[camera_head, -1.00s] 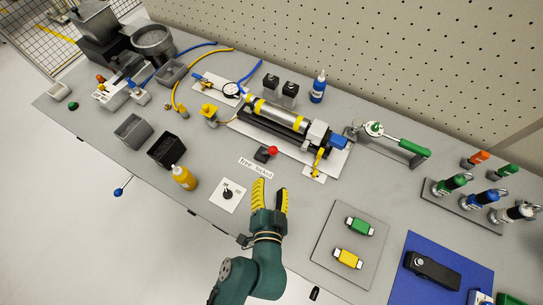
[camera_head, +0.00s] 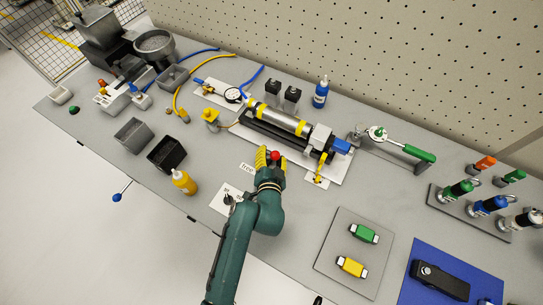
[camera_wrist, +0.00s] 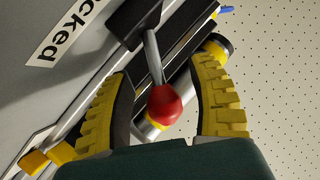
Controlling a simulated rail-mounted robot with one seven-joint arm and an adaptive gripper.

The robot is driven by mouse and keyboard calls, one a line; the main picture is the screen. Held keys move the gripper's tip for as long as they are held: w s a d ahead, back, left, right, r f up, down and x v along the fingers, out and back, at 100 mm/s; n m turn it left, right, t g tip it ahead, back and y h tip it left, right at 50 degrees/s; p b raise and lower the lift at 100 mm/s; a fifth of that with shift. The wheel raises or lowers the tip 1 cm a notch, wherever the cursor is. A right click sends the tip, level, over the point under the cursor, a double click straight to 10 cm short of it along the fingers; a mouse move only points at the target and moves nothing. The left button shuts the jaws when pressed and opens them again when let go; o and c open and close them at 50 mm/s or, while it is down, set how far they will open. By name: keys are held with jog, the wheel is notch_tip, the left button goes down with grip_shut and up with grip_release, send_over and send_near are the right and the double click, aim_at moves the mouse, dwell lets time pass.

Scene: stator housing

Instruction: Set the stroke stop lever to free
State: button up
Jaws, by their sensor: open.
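The stroke stop lever has a red ball knob (camera_head: 275,155) on a thin metal rod, rising from a dark base block (camera_wrist: 135,20). In the wrist view the knob (camera_wrist: 164,104) sits between my two yellow-padded fingers, with a visible gap on each side. My gripper (camera_head: 270,157) is open around the knob. A white label (camera_head: 246,168) lies beside the lever; the wrist view shows its end reading "ocked" (camera_wrist: 70,37). My gripper hides the lever base and most of the label in the head view.
A silver cylinder with yellow bands (camera_head: 280,119) lies on a plate just behind the lever. A yellow clamp part (camera_head: 321,170) is to its right. A grey board with green and yellow connectors (camera_head: 340,268) lies front right. A yellow bottle (camera_head: 184,181) stands left.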

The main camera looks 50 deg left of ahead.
grip_shut()
jog(key=shift+w+r+p, duration=0.1)
jog(key=shift+r+p, duration=0.15)
jog(key=shift+p, duration=0.1)
dwell(0.3)
